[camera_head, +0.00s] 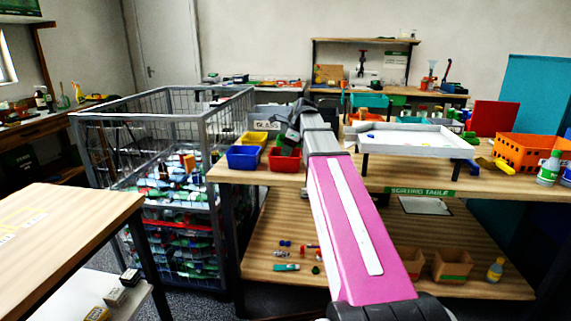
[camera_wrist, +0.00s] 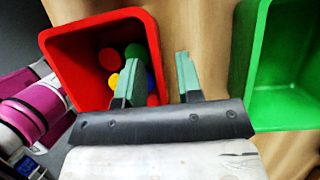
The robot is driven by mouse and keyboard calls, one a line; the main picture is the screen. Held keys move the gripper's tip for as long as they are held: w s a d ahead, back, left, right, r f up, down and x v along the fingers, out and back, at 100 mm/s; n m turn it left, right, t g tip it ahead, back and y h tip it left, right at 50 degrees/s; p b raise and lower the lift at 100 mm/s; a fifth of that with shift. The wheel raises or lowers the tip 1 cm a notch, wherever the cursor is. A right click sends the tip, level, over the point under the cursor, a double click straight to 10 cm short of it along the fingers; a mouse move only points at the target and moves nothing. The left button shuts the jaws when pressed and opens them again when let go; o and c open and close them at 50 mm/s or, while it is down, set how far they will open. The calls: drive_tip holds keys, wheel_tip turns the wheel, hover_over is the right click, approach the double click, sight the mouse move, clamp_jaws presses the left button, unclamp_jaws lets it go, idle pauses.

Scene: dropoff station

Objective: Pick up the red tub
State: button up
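The red tub (camera_wrist: 71,62) is at the left in the wrist view, with several round caps in red, green, yellow and blue inside. In the head view the red tub (camera_head: 284,164) sits near the left end of the sorting table (camera_head: 330,178). My gripper (camera_wrist: 157,58) is open, with one finger over the tub's inside and the other outside its right wall. The wall lies between the fingers; I cannot tell whether they touch it. In the head view my arm partly hides the area around the tub.
A green tub (camera_wrist: 254,60) stands to the right in the wrist view. A blue tub (camera_head: 244,158) and a yellow tub (camera_head: 252,138) are beside the red one. A wire cage (camera_head: 213,145) stands left of the table, a white tray (camera_head: 415,146) to the right.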

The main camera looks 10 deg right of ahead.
clamp_jaws()
